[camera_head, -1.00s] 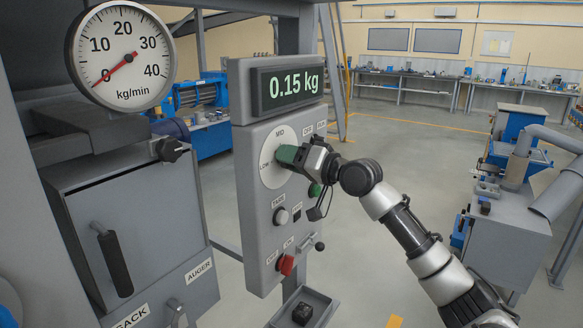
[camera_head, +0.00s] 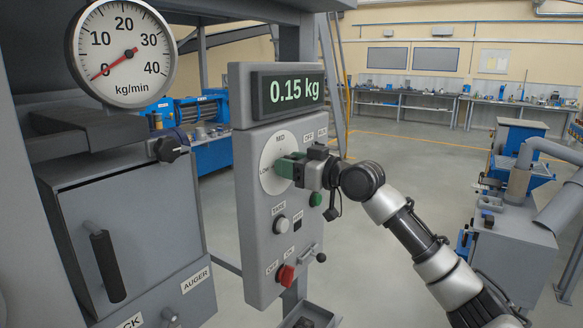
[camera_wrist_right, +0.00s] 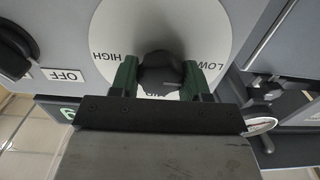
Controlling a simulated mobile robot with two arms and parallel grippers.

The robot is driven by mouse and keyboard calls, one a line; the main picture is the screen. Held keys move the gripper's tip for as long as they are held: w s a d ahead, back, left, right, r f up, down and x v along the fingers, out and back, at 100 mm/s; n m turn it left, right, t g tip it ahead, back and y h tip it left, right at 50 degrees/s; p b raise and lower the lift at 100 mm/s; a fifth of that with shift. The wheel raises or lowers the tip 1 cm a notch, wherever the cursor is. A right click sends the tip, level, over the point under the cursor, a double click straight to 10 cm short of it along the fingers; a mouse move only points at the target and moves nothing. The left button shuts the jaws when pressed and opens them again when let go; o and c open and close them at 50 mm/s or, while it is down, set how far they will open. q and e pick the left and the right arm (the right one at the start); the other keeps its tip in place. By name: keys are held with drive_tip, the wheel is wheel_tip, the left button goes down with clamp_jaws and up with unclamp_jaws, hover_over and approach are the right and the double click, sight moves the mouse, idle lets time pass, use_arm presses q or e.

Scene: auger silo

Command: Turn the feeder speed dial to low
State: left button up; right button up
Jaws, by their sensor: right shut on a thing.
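The feeder speed dial has a round white face (camera_head: 268,158) marked LOW and MID in the head view, on the grey control panel. In the right wrist view its face (camera_wrist_right: 160,20) shows LOW on the right and HIGH on the left, with MID mostly covered. My right gripper (camera_head: 288,168) reaches the dial from the right. Its green fingers (camera_wrist_right: 160,76) are shut on the black dial knob (camera_wrist_right: 158,72), one on each side. The knob's pointer is hidden, so its setting cannot be read. My left gripper is not in view.
Below the dial are a green button (camera_head: 315,199), a pale TARE button (camera_head: 281,224) and a red switch (camera_head: 285,275). The display (camera_head: 292,93) reads 0.15 kg. The round gauge (camera_head: 122,52) has its needle near 0. Open floor lies behind my right arm.

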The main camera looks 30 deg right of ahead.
drive_tip(key=shift+f+n, duration=0.2)
drive_tip(key=shift+n, duration=0.1)
drive_tip(key=o, duration=0.9)
drive_tip(key=shift+r, duration=0.1)
drive_tip(key=shift+s, duration=0.1)
drive_tip(key=b+v, duration=0.5)
drive_tip(key=v, duration=0.5)
drive_tip(key=shift+s+d, duration=0.2)
drive_tip(key=shift+s, duration=0.05)
